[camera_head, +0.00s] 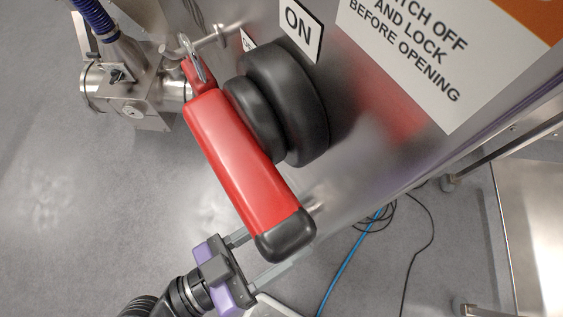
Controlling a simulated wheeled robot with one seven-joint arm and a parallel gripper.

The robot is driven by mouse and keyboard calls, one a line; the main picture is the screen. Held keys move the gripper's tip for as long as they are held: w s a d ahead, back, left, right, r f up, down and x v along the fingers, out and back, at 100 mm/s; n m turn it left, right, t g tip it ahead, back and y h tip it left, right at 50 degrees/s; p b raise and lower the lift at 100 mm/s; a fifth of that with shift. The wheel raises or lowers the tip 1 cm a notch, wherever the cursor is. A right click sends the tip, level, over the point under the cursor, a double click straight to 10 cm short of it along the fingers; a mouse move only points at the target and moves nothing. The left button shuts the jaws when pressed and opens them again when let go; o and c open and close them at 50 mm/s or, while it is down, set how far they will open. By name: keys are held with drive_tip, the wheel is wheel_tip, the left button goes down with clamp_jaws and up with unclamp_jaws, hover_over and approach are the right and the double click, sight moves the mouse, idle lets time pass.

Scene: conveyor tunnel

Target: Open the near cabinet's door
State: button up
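The near cabinet's door (365,150) is a steel panel running from the top centre to the right. It bears a large switch with a black round hub (300,105) and a red handle (232,150) with a black end cap (285,236). The handle slants down to the right, close to the camera. An ON label (299,25) sits beside the hub. My gripper (252,259) is at the bottom, near the cap. Its two grey fingers are apart, and the cap hides part of them. I cannot tell whether they touch the handle.
A padlock-like shackle with a red body (199,72) hangs at the handle's upper end. A metal pipe fitting (125,90) with a blue hose (93,15) stands upper left. Blue and black cables (345,265) lie on the floor. A metal frame (525,215) is at right. Grey floor is open at left.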

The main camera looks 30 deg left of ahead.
sight(309, 204)
wheel_tip(309, 204, up, 15)
drive_tip(key=p, duration=1.1)
drive_tip(key=shift+r+p, duration=0.15)
drive_tip(key=shift+p, duration=0.2)
